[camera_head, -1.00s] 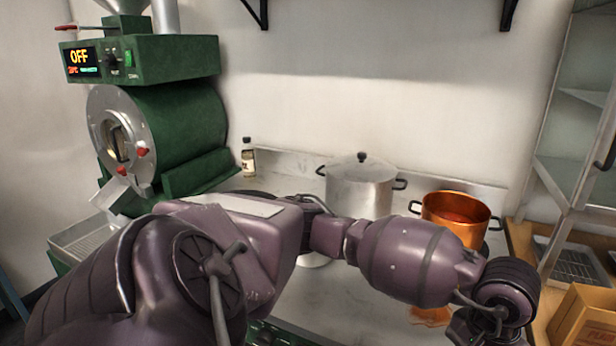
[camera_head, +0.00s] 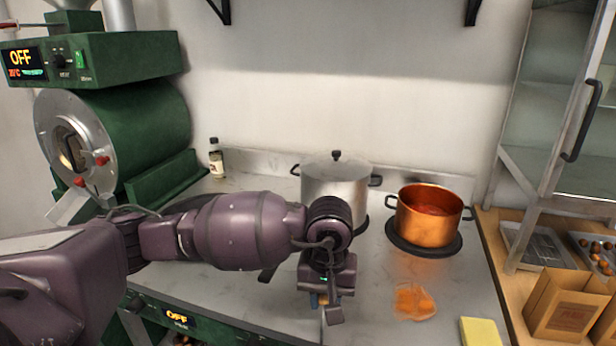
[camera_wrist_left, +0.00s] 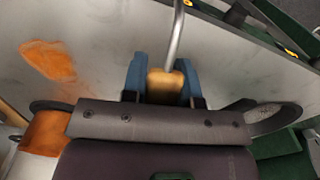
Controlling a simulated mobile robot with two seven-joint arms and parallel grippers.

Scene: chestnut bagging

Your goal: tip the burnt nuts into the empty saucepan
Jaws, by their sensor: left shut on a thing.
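My left gripper (camera_head: 325,298) is low over the counter, in front of the lidded steel pot (camera_head: 337,190). In the left wrist view, its blue fingers (camera_wrist_left: 162,80) are shut on a tan handle (camera_wrist_left: 166,88) with a thin metal rod (camera_wrist_left: 176,35). What the rod leads to is out of view. A copper pot (camera_head: 428,230) on a dark burner holds red contents. I cannot pick out an empty saucepan; my arm hides part of the counter. No nuts are recognisable as burnt. My right gripper is not in view.
The green roaster (camera_head: 135,130) stands left, reading OFF. An orange spill (camera_head: 414,302) and yellow sponge (camera_head: 480,331) lie on the counter. A cardboard box (camera_head: 566,303) and a tray of nuts (camera_head: 590,250) are on the wooden surface at right. A bottle (camera_head: 216,162) stands behind.

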